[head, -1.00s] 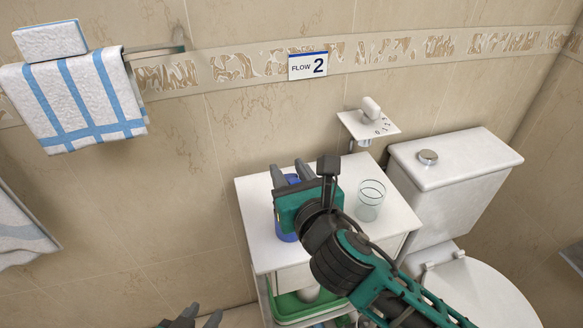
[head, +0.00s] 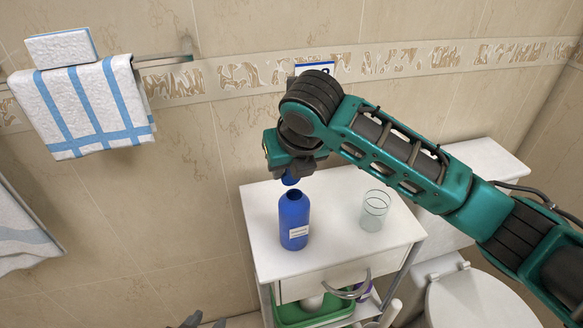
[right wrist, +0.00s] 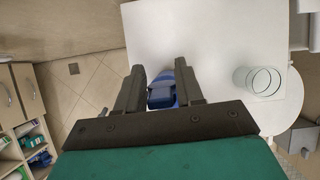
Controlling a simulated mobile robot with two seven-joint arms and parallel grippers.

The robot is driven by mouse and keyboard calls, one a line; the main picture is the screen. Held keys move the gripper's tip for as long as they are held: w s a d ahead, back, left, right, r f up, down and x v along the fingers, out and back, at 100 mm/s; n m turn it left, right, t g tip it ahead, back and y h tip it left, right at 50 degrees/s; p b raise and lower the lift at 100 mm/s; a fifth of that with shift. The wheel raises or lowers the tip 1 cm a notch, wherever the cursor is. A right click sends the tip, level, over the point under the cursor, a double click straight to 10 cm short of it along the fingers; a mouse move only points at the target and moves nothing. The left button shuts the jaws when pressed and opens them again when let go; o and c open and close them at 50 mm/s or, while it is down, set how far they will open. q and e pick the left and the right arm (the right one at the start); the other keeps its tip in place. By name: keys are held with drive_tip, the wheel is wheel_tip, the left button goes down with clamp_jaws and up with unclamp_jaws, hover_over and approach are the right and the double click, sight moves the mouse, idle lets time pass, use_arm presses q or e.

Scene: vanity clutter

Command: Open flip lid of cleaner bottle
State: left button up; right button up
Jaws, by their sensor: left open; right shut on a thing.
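The blue cleaner bottle (head: 294,222) stands upright on the white cabinet top, with a pale label low on its front. Its top shows a dark opening. My right gripper (head: 290,170) is above the bottle, shut on a small blue lid (head: 290,180). In the head view a gap shows between the lid and the bottle's top; I cannot tell whether a hinge joins them. In the right wrist view the blue lid (right wrist: 161,97) sits between the fingers. My left gripper (head: 196,321) is open and empty at the bottom edge, mostly out of frame.
A clear glass (head: 374,210) stands right of the bottle on the white cabinet (head: 345,240). A green tray (head: 300,315) is on the shelf below. The toilet (head: 470,300) is at right, and a striped towel (head: 85,105) hangs at left.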

drive_tip(key=shift+w+a+f+g+h, duration=0.15)
drive_tip(key=shift+w+f+g+h, duration=0.15)
drive_tip(key=shift+g, duration=0.65)
drive_tip(key=shift+w+a+f+g+h, duration=0.15)
drive_tip(key=shift+g+h, duration=0.3)
drive_tip(key=shift+g, duration=0.45)
drive_tip(key=shift+w+a+f+g+h, duration=0.1)
drive_tip(key=shift+w+f+g+h, duration=0.2)
drive_tip(key=shift+g, duration=0.65)
drive_tip(key=o, duration=0.8)
drive_tip(key=shift+r, duration=0.1)
drive_tip(key=shift+r, duration=0.1)
wheel_tip(320, 180, up, 13)
drive_tip(key=shift+w, duration=0.25)
